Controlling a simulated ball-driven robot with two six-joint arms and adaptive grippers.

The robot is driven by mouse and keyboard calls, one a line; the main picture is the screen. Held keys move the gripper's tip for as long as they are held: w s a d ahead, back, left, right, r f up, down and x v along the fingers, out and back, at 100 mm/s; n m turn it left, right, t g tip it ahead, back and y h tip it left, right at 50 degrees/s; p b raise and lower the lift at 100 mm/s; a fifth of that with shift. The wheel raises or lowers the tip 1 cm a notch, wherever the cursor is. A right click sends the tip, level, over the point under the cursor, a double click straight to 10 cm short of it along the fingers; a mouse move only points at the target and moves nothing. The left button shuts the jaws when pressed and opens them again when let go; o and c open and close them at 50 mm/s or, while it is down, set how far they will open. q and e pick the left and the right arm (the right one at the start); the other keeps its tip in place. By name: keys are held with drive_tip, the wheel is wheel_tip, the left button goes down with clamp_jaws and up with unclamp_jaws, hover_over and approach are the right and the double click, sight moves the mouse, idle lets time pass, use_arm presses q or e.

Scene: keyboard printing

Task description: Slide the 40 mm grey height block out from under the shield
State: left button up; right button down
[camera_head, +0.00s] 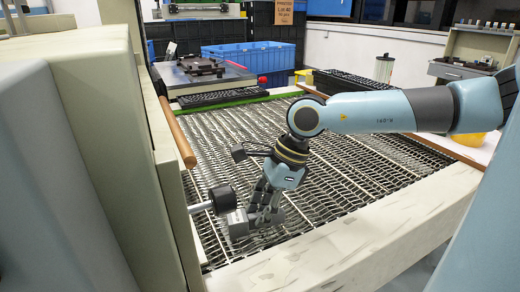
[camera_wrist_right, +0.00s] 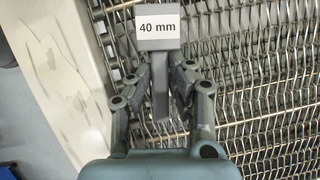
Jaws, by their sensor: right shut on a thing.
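The grey height block (camera_wrist_right: 158,42) carries a white "40 mm" label and a narrow grey tab. My right gripper (camera_wrist_right: 160,80) is shut on that tab, with a finger on each side. In the head view the block (camera_head: 238,224) is at the tips of my right gripper (camera_head: 256,217), just above or on the wire mesh; I cannot tell which. The large beige housing at the left, which looks like the shield (camera_head: 120,130), is left of the block. Nothing covers the block's labelled face in the wrist view. My left gripper is not in view.
A black knob on a metal rod (camera_head: 222,198) sticks out from the housing close to the block. The wire mesh conveyor (camera_head: 340,170) is mostly clear, bordered in front by a pale beam (camera_head: 350,250). A wooden rail (camera_head: 178,135) runs along its left side.

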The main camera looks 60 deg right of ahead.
drive_tip(key=shift+r+p, duration=3.4)
drive_tip(key=shift+r, duration=0.9)
drive_tip(key=shift+f, duration=0.15)
